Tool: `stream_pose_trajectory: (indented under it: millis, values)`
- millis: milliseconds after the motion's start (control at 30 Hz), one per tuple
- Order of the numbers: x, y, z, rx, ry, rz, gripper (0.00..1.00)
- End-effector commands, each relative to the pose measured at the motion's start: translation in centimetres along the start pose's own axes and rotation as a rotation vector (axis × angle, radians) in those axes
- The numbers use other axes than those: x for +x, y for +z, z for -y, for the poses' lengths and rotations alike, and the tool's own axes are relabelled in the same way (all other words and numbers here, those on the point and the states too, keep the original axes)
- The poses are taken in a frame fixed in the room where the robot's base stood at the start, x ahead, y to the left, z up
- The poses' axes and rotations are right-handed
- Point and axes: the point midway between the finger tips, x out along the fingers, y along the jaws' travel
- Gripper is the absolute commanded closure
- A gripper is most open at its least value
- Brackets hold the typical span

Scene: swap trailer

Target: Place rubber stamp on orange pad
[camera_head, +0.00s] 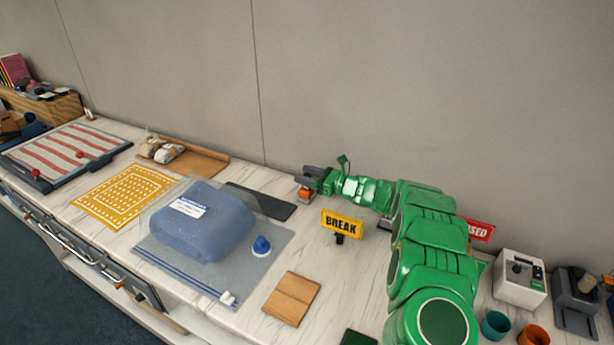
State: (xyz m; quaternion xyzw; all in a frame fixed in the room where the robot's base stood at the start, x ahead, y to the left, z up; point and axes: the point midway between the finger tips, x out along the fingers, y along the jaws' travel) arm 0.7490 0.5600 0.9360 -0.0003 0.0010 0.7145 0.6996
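My gripper (306,181), dark grey at the end of my green arm, is low over the back of the counter, near the wall. A small orange object (305,194) with a paler lower edge shows right at its fingertips. I cannot tell whether it is the stamp or a pad, or whether the fingers are closed on it. A small blue knobbed object (261,246), possibly a stamp, stands on the clear bag's right part. A yellow-orange patterned mat (125,196) lies flat on the left. No other clear orange pad shows.
A blue bundle (203,221) lies on the clear zip bag. A dark flat sheet (268,204) lies behind it. A yellow BREAK sign (341,224) stands right of the bag. A wooden board (291,298) lies in front.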

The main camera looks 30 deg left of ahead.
Motion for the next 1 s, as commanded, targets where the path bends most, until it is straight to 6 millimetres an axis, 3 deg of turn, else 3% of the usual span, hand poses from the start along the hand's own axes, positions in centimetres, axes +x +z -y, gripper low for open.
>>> stream_pose_trajectory:
  millis: [300,633,1000]
  values:
    - [-0.2,0.3,0.0,0.0,-0.001,0.0,0.46]
    - [-5.4,0.3,0.1,0.0,-0.003,-0.001,0.46]
    - [-5.0,5.7,0.0,-0.002,0.001,0.001,0.46]
